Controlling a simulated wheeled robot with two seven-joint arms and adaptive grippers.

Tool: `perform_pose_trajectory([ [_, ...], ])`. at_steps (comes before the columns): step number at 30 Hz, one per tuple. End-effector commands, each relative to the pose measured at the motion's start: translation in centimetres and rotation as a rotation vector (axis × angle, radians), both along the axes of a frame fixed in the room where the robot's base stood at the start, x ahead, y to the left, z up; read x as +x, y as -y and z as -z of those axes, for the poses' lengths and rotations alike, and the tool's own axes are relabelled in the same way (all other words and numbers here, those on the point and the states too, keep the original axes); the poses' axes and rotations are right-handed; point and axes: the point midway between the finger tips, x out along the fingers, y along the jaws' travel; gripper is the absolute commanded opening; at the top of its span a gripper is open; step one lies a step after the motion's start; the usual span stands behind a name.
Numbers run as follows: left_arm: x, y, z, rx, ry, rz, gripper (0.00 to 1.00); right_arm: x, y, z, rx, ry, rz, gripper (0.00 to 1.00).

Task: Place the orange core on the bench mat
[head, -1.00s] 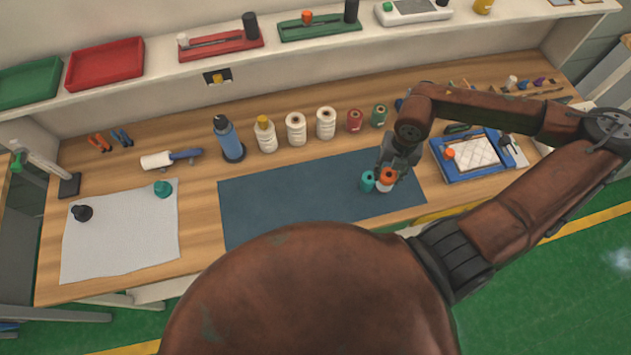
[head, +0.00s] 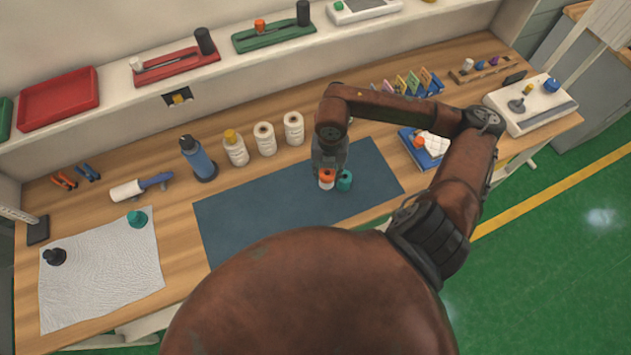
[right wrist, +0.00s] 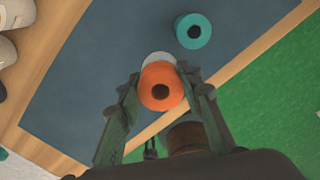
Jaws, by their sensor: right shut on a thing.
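The orange core (head: 326,174), an orange ring-shaped top with a white lower part, is between the fingers of my right gripper (head: 326,171). In the right wrist view the core (right wrist: 162,88) shows its dark centre hole, with the fingers (right wrist: 160,95) closed on both sides. The dark blue bench mat (head: 245,220) lies under it; I cannot tell whether the core touches the mat. A teal core (head: 344,181) stands on the mat just right of the orange one, and also shows in the right wrist view (right wrist: 193,30). My left gripper is out of view.
White spools (head: 265,138) and a blue bottle (head: 198,158) line the mat's back side. A white cloth (head: 100,275) bears black and teal pieces at left. A blue tray (head: 425,155) with another orange piece is at right. The mat's left half is clear.

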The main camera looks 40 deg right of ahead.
Motion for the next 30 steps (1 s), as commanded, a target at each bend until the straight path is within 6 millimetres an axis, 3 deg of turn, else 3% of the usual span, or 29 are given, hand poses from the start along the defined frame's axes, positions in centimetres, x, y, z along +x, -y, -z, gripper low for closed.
perform_pose_trajectory([
  [6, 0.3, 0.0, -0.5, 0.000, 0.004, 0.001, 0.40, 1.9, -2.0, 3.4, 0.002, -0.004, 0.000, 0.05],
  [14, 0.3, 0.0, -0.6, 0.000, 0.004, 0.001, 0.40, 2.8, -2.7, 4.9, 0.001, -0.004, 0.001, 0.05],
  [20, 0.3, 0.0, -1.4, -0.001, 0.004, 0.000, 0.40, 2.7, -2.7, 7.5, -0.001, -0.006, 0.003, 0.05],
  [30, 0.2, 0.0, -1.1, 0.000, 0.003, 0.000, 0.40, 2.7, -2.6, 8.2, -0.001, -0.003, 0.001, 0.05],
])
